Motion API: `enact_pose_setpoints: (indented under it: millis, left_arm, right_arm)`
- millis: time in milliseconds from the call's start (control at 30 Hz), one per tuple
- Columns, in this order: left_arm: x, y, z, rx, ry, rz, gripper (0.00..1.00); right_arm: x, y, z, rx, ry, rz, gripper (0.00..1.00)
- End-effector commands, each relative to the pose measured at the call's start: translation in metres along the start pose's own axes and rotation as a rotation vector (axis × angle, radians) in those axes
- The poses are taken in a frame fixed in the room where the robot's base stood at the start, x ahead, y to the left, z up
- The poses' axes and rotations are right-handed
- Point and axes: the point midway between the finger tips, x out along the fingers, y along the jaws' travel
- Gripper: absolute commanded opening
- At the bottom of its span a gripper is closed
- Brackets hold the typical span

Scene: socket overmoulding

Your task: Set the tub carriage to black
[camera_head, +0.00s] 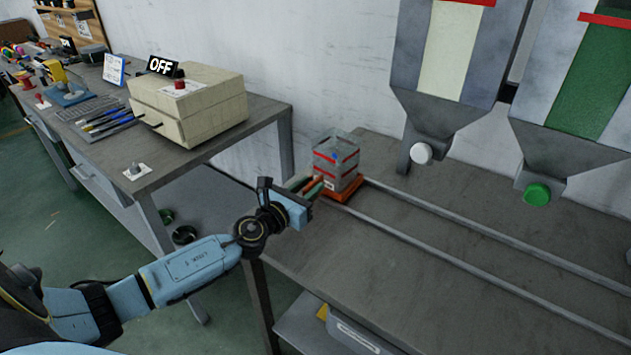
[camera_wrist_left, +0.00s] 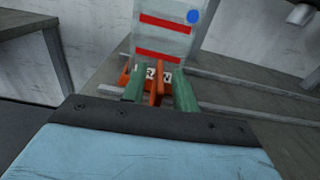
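The tub carriage is an orange base (camera_head: 345,193) at the left end of two rails on the right bench. A clear tub with red bands (camera_head: 336,160) stands upright on it; it also shows in the wrist view (camera_wrist_left: 163,38). My left gripper (camera_head: 309,185) is at the carriage's near left side. In the wrist view its green fingers stand on either side of an upright orange tab (camera_wrist_left: 156,85), with small gaps showing, so they look open around it. A label behind the tab is partly hidden. My right gripper is out of view.
Hoppers with a white knob (camera_head: 421,153) and a green knob (camera_head: 537,194) hang over the right bench. The rails (camera_head: 470,245) run clear to the right. No black hopper shows.

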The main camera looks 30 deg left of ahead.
Motion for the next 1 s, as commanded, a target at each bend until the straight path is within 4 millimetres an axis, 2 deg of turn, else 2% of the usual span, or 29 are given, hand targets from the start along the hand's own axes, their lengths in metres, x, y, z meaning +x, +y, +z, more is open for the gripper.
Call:
enact_pose_setpoints:
  millis: [100, 233, 600, 833, 1000]
  left_arm:
    - [0.016, 0.000, 0.000, -0.001, -0.001, 0.001, 0.29]
    - [0.025, 0.000, 0.000, 0.000, 0.000, 0.000, 0.29]
    - [0.029, -0.001, 0.000, -0.001, 0.001, -0.001, 0.29]
    - [0.029, 0.000, 0.000, 0.000, 0.000, 0.000, 0.00]
    - [0.029, 0.000, 0.000, 0.000, 0.000, 0.000, 0.00]
  right_arm:
    - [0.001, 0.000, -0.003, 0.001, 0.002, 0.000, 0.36]
    - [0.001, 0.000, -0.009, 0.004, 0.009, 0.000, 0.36]
    - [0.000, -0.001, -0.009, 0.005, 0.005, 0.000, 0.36]
    - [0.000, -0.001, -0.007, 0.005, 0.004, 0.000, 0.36]
    - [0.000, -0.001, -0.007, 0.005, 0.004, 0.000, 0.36]
